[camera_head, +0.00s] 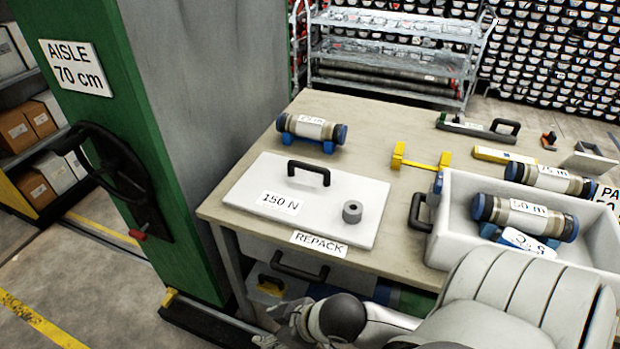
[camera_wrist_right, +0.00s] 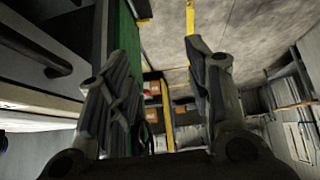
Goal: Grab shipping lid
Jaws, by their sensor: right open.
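The shipping lid (camera_head: 330,208) is a flat white panel labelled "150 N". It lies flat on the left part of the table in the head view. A black bar handle (camera_head: 309,172) stands up from its far side, and a small grey ring-shaped piece (camera_head: 352,211) sits on its right part. My right gripper (camera_head: 283,322) shows partly at the bottom of the head view, in front of the table's near edge and apart from the lid. In the right wrist view the gripper (camera_wrist_right: 160,62) is open and empty, facing the aisle. My left gripper is not in view.
The table (camera_head: 263,163) also carries a core liner (camera_head: 311,130) behind the lid and an open white box (camera_head: 456,190) with a liner at right. A yellow piece (camera_head: 421,161) lies between. A green rack end (camera_head: 100,150) with a handwheel stands close left.

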